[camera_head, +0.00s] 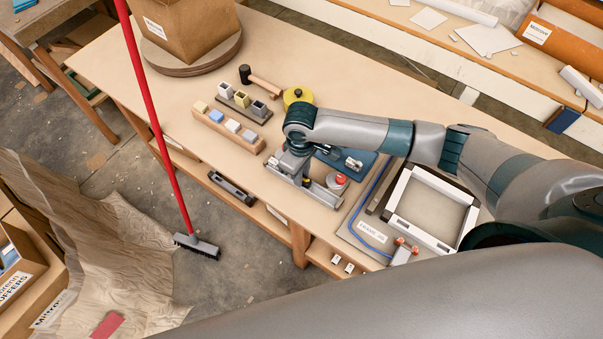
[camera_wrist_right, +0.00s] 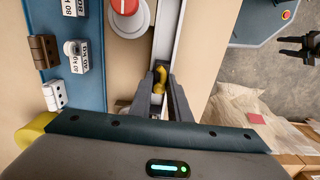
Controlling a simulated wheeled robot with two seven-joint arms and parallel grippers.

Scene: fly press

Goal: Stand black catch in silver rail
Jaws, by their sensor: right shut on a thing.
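My right gripper (camera_head: 306,184) is shut on the black catch, low over the silver rail (camera_head: 325,196). In the right wrist view, a yellow part of the catch (camera_wrist_right: 159,74) shows between the fingertips (camera_wrist_right: 161,90); its dark body is mostly hidden by the fingers. The silver rail (camera_wrist_right: 167,35) runs away from the fingertips. I cannot tell whether the catch touches the rail. My left gripper (camera_wrist_right: 291,47) appears open and empty at the right edge of the wrist view, away from the table.
A red-topped round piece (camera_wrist_right: 125,8) stands beside the rail. A wooden block row (camera_head: 228,130), mallet (camera_head: 262,84), yellow disc (camera_head: 298,96) and white frame (camera_head: 432,208) are nearby on the table.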

